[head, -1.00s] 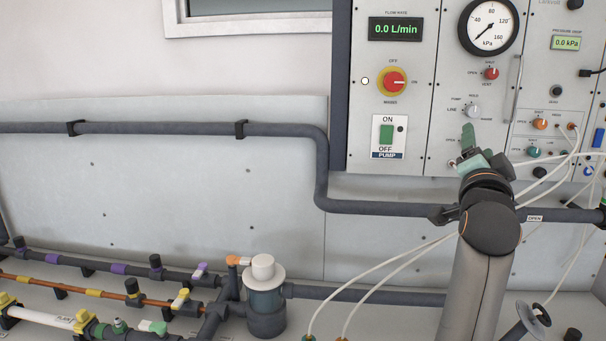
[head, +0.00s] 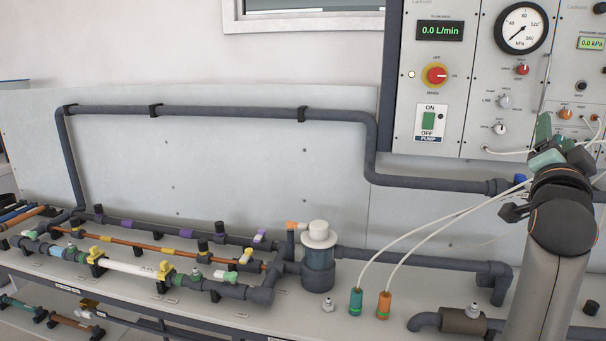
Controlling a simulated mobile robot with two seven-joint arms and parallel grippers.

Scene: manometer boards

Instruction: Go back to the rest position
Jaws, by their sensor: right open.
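My right gripper (head: 556,146) shows at the right of the head view, in front of the lower part of the instrument panel (head: 478,95). Its green fingers point up and away from me, and it is open with nothing seen between them. My forearm hides part of the bench and pipework behind it. My left gripper is not in the view.
A bench (head: 255,325) carries several pipe runs with valves, a white-capped pot (head: 319,255) and teal (head: 355,300) and orange (head: 384,304) tube connectors. A grey pipe (head: 235,111) runs along the back board. White tubes pass close to my right gripper.

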